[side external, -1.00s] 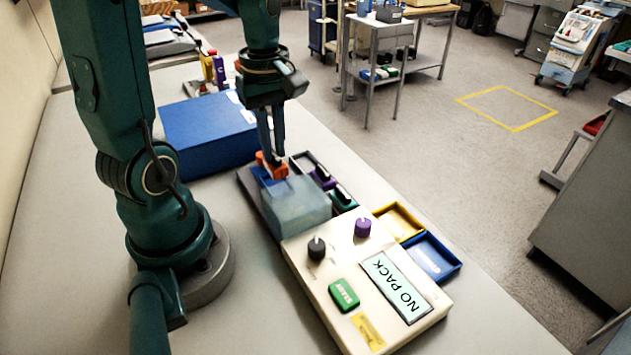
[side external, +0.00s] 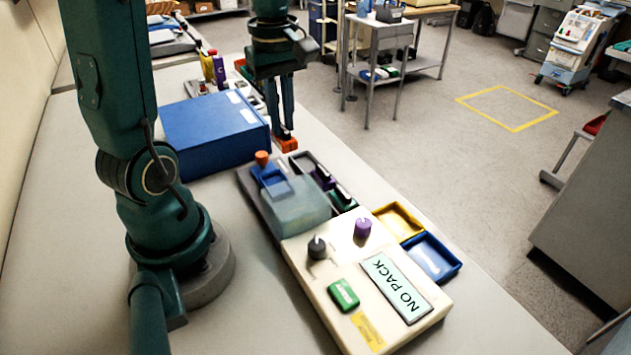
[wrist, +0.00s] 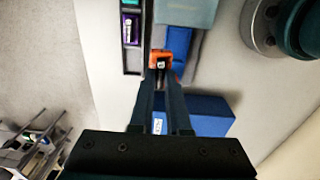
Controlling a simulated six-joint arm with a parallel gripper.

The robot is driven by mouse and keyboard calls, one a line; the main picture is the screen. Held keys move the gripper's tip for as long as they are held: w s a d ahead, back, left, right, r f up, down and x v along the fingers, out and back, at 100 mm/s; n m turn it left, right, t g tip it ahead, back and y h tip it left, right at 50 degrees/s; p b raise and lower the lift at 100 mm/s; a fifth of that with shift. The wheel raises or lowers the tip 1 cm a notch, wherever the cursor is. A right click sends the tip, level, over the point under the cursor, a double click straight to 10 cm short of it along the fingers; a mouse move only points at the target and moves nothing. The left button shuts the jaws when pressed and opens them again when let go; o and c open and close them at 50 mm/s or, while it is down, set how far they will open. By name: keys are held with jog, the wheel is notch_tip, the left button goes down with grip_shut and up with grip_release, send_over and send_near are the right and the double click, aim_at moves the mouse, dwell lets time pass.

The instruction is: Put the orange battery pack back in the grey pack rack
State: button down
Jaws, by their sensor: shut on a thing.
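My gripper (side external: 285,132) is shut on the orange battery pack (side external: 287,143), holding it off the far end of the pump. The pack also shows between the fingertips in the wrist view (wrist: 160,59). The grey pack rack (side external: 296,157) lies along the pump's right side, to the right of and below the pack. Its near compartments hold a purple pack (side external: 324,178) and a green pack (side external: 343,197); its far compartment looks empty. In the wrist view the rack (wrist: 144,50) is left of the pack. The pump (side external: 330,275) reads NO PACK.
A translucent cover (side external: 290,208) and a blue part (side external: 271,176) with an orange knob (side external: 262,158) are at the pump's far end. A blue box (side external: 210,133) stands close on the left. Yellow (side external: 398,222) and blue (side external: 432,258) trays sit right of the pump.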

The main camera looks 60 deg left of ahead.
jog(key=w+a+f, duration=0.1)
jog(key=w+a, duration=0.3)
jog(key=w, duration=0.2)
jog(key=shift+d+f, duration=0.15)
jog(key=shift+f, duration=1.45)
jog(key=shift+d+f, duration=0.1)
jog(key=shift+f, duration=1.45)
jog(key=shift+f, duration=0.9)
jog(key=c, duration=1.2)
grip_release()
jog(key=shift+r, duration=0.15)
jog(key=shift+r, duration=1)
